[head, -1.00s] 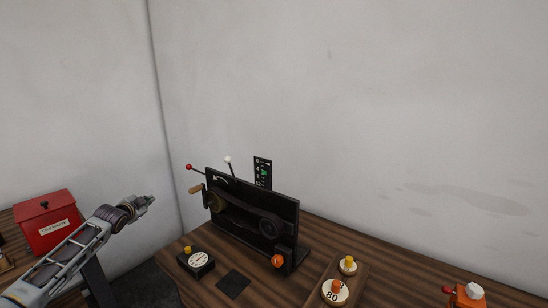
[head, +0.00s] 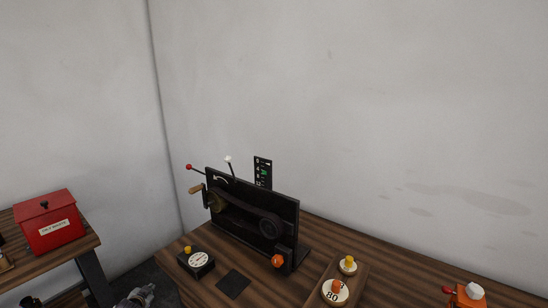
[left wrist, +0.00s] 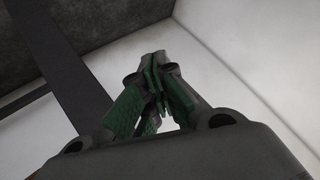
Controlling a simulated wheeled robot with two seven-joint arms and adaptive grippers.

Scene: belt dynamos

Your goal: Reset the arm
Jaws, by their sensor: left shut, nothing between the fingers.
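My left gripper (head: 145,293) shows at the bottom edge of the head view, low beside the left end of the wooden table (head: 205,290). In the left wrist view its green-padded fingers (left wrist: 158,75) are closed together with nothing between them. It is apart from the black belt dynamo (head: 250,215), which stands upright on the table with a crank handle at its left and a red-tipped lever. My right gripper is in neither view.
A dial box (head: 196,261) and a dark square plate (head: 234,284) sit before the dynamo. Knobbed discs (head: 335,292) lie on a wooden board at right, near an orange device (head: 468,296). A red box (head: 48,222) stands on a side table at left.

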